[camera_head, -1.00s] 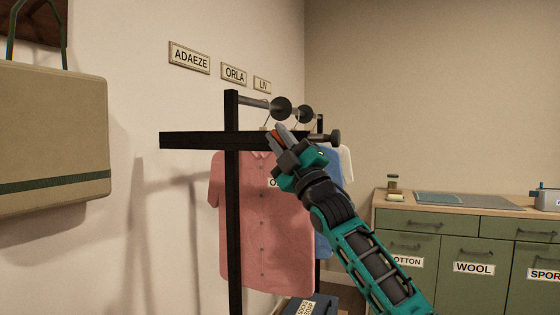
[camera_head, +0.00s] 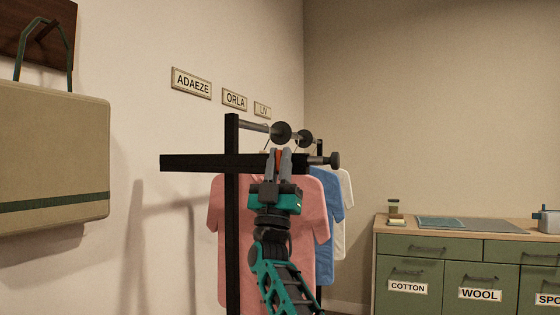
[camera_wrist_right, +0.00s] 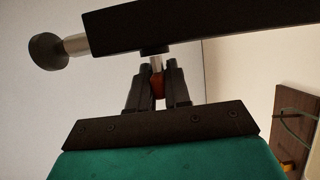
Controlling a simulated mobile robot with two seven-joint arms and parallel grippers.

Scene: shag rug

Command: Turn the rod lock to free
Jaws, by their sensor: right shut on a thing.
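The rod lock shows as a small orange-red grip on a short metal stem under the black crossbar, seen in the right wrist view as the orange lock grip (camera_wrist_right: 157,87). My right gripper (camera_head: 279,153) is shut on it, with a finger on either side; it also shows in the right wrist view (camera_wrist_right: 157,92). The black crossbar (camera_head: 195,163) runs across the clothes rack, and a metal rod with a dark end knob (camera_head: 334,160) sticks out of its right end. The fingers hide most of the lock, so its setting cannot be read. My left gripper is out of view.
A pink shirt (camera_head: 222,240), a blue shirt (camera_head: 325,195) and a white shirt (camera_head: 345,210) hang close behind my right arm. The rack's black post (camera_head: 232,215) stands left of it. A beige bag (camera_head: 55,150) hangs at left; green cabinets (camera_head: 420,255) stand at right.

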